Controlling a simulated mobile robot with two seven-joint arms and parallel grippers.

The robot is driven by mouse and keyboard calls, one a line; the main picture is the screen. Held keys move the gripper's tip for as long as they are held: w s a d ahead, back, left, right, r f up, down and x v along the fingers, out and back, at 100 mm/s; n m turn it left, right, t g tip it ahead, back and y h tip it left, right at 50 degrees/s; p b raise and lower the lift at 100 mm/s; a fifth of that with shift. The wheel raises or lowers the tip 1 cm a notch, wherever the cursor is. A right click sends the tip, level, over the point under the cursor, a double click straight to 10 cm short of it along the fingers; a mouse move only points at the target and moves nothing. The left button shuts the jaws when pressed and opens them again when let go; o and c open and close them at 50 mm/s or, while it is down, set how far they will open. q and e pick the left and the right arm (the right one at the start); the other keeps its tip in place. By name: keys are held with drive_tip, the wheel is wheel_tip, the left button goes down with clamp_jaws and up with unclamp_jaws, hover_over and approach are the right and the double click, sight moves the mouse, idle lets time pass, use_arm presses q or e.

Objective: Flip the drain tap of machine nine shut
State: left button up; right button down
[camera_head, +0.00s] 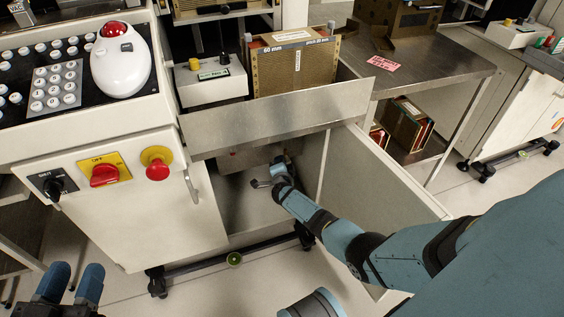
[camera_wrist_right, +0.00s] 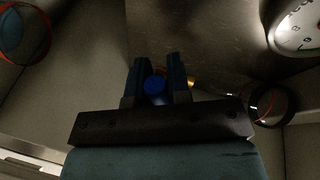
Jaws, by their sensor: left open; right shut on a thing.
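The cabinet (camera_head: 118,205) under the machine stands with its door (camera_head: 385,175) swung open to the right. No machine number can be read. My right arm reaches into the cabinet, where its gripper is small and dim. In the right wrist view, my right gripper (camera_wrist_right: 156,72) is shut on a blue tap handle (camera_wrist_right: 155,84), seen between its fingers. A brass-coloured bit (camera_wrist_right: 190,82) shows just right of the fingers; the rest of the tap is hidden. My left gripper (camera_head: 74,284) is open and empty at the lower left, in front of the machine.
A round gauge (camera_wrist_right: 298,24) and a dark ring (camera_wrist_right: 271,105) are close on the right in the wrist view. A red ring-like thing (camera_wrist_right: 20,35) is at upper left. The panel has a red emergency button (camera_head: 157,163). The floor (camera_head: 270,283) in front is clear.

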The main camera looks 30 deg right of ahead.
use_arm(q)
drive_tip(key=shift+s+d+n+p, duration=0.35)
drive_tip(key=shift+n+p, duration=0.25)
drive_tip(key=shift+n, duration=0.1)
use_arm(e)
drive_tip(key=m, duration=0.1)
drive_tip(key=r+m+y, duration=0.1)
drive_tip(key=m, duration=0.1)
drive_tip(key=shift+a+g, duration=0.15)
drive_tip(key=shift+g, duration=0.15)
use_arm(q)
drive_tip(key=shift+f, duration=0.1)
use_arm(e)
drive_tip(key=shift+m, duration=0.3)
drive_tip(key=c, duration=1.1)
unclamp_jaws()
drive_tip(key=shift+w, duration=0.1)
use_arm(q)
drive_tip(key=shift+f, duration=0.1)
drive_tip(key=shift+f, duration=0.1)
use_arm(e)
drive_tip(key=shift+r, duration=0.1)
